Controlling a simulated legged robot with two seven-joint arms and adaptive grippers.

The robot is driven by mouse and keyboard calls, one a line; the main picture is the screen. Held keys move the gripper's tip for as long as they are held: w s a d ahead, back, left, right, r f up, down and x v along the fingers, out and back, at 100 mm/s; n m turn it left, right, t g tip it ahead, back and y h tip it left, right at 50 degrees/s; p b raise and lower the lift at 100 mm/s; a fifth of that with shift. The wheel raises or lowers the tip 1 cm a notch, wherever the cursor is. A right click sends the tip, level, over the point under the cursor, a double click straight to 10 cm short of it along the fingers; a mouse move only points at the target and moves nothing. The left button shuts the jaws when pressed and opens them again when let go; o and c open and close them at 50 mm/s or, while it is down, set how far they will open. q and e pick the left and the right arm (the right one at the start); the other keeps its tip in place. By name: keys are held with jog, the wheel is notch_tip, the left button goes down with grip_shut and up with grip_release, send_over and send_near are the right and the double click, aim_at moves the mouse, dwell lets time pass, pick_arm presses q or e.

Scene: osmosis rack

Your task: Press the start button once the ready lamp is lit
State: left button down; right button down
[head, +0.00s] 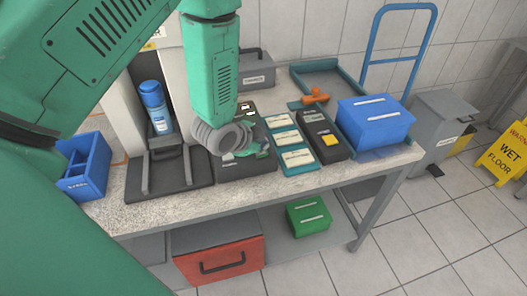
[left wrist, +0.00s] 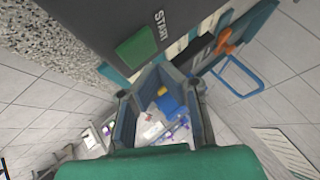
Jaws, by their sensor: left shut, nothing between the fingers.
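The green start button (left wrist: 137,47) is on a dark control box in the left wrist view, beside the word START. The dark control box (head: 245,167) sits on the bench in the head view, partly hidden by my left arm. My left gripper (head: 241,150) is over this box, shut and empty. Its closed fingers (left wrist: 158,68) show just below the button in the left wrist view; I cannot tell whether they touch the box. I cannot make out clearly whether the ready lamp is lit. My right gripper is not in view.
Light-labelled cases (head: 298,158), a dark unit with a yellow button (head: 329,141) and a blue case (head: 376,119) stand to the right. The bench's front edge (head: 170,217) is mostly clear.

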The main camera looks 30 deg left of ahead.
pick_arm(q)
jog(key=shift+a+f, duration=0.15)
jog(key=shift+a, duration=0.4)
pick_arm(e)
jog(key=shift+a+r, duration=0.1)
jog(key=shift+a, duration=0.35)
pick_arm(q)
jog(key=shift+d, duration=0.4)
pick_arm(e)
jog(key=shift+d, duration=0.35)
pick_arm(q)
jog(key=shift+a+f, duration=0.35)
jog(key=shift+a, duration=0.1)
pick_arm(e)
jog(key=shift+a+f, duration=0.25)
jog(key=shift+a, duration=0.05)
pick_arm(q)
jog(key=shift+d+f+b, duration=0.1)
jog(key=shift+d+b, duration=0.1)
jog(key=shift+b, duration=0.15)
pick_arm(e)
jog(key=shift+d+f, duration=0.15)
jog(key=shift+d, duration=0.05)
